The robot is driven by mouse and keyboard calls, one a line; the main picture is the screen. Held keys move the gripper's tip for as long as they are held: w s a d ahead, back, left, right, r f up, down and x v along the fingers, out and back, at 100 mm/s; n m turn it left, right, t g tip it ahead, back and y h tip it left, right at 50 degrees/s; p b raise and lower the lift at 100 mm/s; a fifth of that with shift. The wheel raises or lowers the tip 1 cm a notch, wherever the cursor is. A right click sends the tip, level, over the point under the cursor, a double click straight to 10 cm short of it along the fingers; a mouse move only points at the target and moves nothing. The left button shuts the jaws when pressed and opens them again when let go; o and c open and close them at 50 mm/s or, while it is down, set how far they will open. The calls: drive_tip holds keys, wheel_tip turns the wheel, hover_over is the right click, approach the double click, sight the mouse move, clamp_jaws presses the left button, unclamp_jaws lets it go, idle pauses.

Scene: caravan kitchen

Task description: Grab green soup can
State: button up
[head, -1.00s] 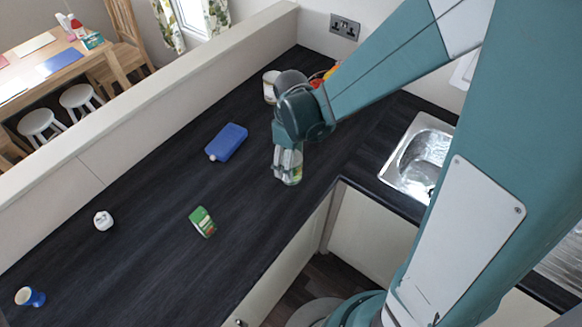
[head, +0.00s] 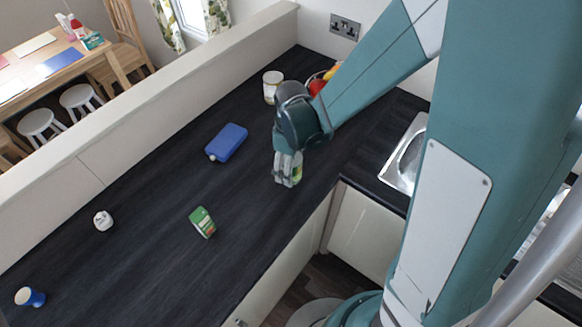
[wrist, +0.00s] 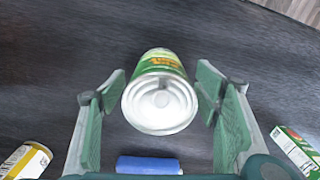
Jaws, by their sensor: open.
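The green soup can (wrist: 159,100) stands between the two open fingers of my gripper (wrist: 160,105) in the wrist view, its pale metal lid facing the camera. A gap shows between the can and the right finger, and the left finger is close to the can's edge. In the head view my gripper (head: 288,168) points down at the counter, and part of the green can (head: 297,172) shows behind its fingers. Whether a finger touches the can cannot be told.
A fruit bowl and sink (head: 405,155) lie right. Counter left of the gripper is mostly clear.

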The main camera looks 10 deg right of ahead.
drive_tip(key=shift+f, duration=1.35)
drive_tip(key=c, duration=1.2)
drive_tip(key=shift+r, duration=0.25)
drive_tip(key=shift+r, duration=4.75)
